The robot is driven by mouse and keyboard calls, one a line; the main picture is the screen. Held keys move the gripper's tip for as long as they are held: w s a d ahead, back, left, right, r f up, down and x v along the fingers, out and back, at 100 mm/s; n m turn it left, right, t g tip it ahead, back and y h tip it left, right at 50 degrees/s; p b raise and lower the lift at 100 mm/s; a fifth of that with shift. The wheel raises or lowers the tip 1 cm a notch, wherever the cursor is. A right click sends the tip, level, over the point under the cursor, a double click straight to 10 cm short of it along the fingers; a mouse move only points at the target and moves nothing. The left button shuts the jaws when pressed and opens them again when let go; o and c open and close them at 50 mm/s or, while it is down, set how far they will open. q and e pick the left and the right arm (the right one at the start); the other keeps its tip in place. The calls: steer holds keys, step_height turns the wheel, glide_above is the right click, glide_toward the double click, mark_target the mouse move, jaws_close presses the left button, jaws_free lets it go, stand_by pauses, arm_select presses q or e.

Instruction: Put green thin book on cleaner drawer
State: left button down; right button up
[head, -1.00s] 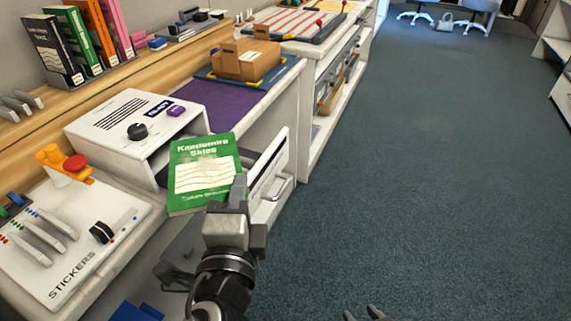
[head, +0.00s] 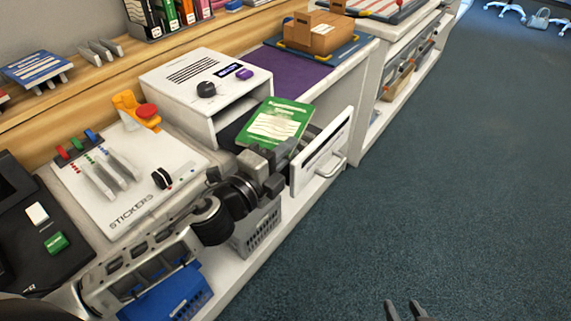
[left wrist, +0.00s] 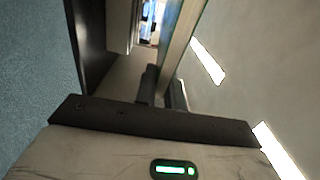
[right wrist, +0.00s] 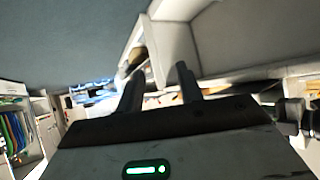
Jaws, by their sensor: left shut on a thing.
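The green thin book (head: 276,123) is in my left gripper (head: 283,158), shut on its near edge. It is tilted, cover up, over the opening of the pulled-out drawer (head: 322,158), which has a white front and a bar handle. The book hides much of the drawer's inside, and I cannot tell whether they touch. In the left wrist view the book shows edge-on (left wrist: 182,45) between the fingers. My right gripper (head: 405,311) is at the bottom edge of the head view, over the floor. In the right wrist view its fingers (right wrist: 158,88) are apart and empty.
A white box with a knob (head: 206,90) stands behind the book. A white sticker panel (head: 125,185) is to the left. A cardboard box (head: 320,35) sits further back on the counter. A grey basket (head: 257,232) and blue bin (head: 165,295) are below. The floor at right is clear.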

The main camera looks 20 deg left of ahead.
arm_select(q)
step_height(320, 180, down, 3)
steer(key=shift+r+b, duration=0.1)
steer(key=shift+b, duration=0.55)
steer(key=shift+f, duration=0.35)
steer(key=shift+r, duration=0.1)
steer(key=shift+f, duration=0.2)
steer(key=c, duration=1.5)
jaws_free()
steer(key=shift+r, duration=0.15)
